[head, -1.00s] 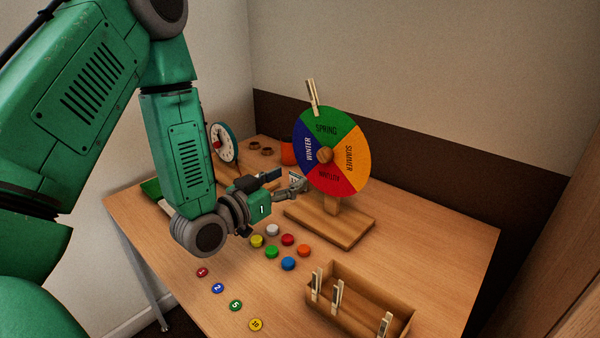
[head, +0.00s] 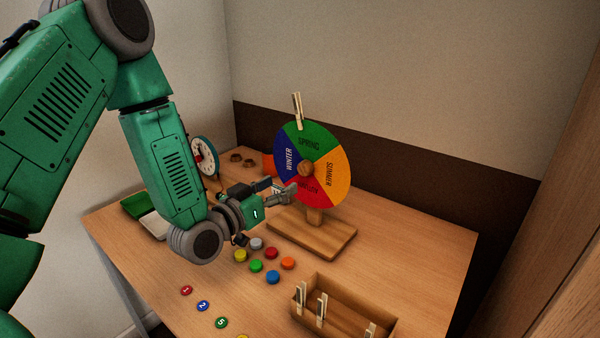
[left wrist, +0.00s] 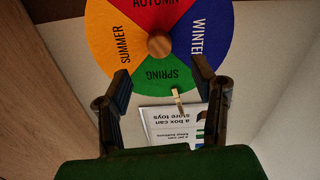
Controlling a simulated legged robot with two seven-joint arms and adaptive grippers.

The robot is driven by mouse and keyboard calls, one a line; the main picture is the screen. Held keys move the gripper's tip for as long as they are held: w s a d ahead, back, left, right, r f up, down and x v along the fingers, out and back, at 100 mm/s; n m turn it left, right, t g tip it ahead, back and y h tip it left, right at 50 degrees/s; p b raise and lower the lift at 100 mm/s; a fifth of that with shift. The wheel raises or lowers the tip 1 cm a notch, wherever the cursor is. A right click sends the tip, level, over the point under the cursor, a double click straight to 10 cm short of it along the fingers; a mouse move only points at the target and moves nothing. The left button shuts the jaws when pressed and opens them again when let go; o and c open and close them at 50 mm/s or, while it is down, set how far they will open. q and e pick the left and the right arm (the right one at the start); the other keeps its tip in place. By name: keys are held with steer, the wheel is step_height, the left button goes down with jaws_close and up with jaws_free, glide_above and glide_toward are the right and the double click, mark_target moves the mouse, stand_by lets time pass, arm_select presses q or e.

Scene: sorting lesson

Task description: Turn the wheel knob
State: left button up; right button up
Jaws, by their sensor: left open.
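The season wheel (head: 330,160) stands upright on a wooden base (head: 312,240), with green, yellow, red and blue sectors. Its round wooden knob (head: 306,168) is at the centre. A clothespin (head: 297,110) is at its top, by the SPRING sector. My left gripper (head: 294,192) is open in front of the wheel's lower left part, lower than the knob. In the left wrist view the wheel appears upside down, and the knob (left wrist: 160,44) lies beyond the open fingers (left wrist: 160,84), with nothing between them. My right gripper is not in view.
Coloured caps (head: 272,277) lie on the table below my gripper. A wooden box (head: 345,310) with clothespins stands at front right. A clock (head: 205,156) and a green tray (head: 136,204) are at the left. Numbered discs (head: 203,306) lie at the front. The table right of the wheel is clear.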

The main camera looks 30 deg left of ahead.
mark_target(302, 171)
arm_select(q)
steer(key=w, duration=0.8)
steer(key=shift+w+d, duration=0.3)
steer(key=shift+d, duration=0.05)
steer(key=c, duration=1.1)
